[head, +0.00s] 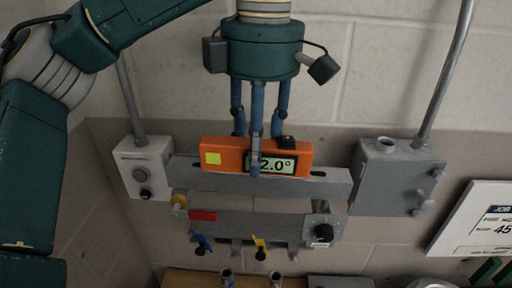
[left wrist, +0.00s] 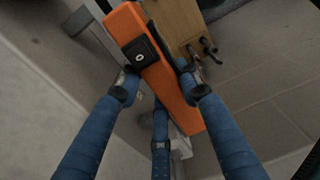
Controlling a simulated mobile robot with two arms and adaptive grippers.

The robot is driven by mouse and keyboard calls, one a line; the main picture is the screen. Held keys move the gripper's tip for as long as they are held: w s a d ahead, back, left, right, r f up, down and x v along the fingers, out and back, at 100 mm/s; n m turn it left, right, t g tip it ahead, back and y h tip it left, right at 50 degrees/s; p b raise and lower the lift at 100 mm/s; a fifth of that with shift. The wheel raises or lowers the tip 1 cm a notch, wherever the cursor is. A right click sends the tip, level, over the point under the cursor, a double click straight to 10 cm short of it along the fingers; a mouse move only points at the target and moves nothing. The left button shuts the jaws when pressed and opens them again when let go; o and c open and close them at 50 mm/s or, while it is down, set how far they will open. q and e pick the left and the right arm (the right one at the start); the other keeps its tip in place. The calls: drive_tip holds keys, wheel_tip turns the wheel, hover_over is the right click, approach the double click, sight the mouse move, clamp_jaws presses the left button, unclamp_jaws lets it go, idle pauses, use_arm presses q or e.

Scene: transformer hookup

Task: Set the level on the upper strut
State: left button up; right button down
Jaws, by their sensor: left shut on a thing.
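The level (head: 225,160) is an orange bar with a yellow square and a display whose visible part reads 2.0°. It lies lengthwise along the top edge of the grey upper strut (head: 325,184), close to level with it; I cannot tell whether it bears on the strut. My left gripper (head: 257,148) reaches down from above and is shut on the level, one blue finger in front and the others behind. In the left wrist view the fingers (left wrist: 158,85) straddle the orange level (left wrist: 177,100). My right gripper is not in view.
A light grey box (head: 142,165) with conduit stands left of the strut, a larger grey box (head: 395,178) right. Below are a lower strut (head: 265,230), a red label (head: 203,216), blue and yellow handles and a black knob (head: 321,233). A white sign (head: 480,220) is at far right.

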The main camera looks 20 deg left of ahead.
use_arm(q)
drive_tip(key=shift+w+a+f, duration=0.1)
drive_tip(key=shift+w+a, duration=0.05)
drive_tip(key=shift+w, duration=0.4)
drive_tip(key=shift+w+a+f, duration=0.1)
drive_tip(key=shift+w+a, duration=0.05)
drive_tip(key=shift+w, duration=0.4)
drive_tip(key=shift+w+f+b, duration=0.1)
drive_tip(key=shift+f+b, duration=0.3)
drive_tip(key=shift+f, duration=0.2)
drive_tip(key=o, duration=1.4)
drive_tip(key=shift+c, duration=0.2)
wheel_tip(320, 180, up, 12)
drive_tip(key=shift+d, duration=0.15)
drive_tip(key=shift+w, duration=0.1)
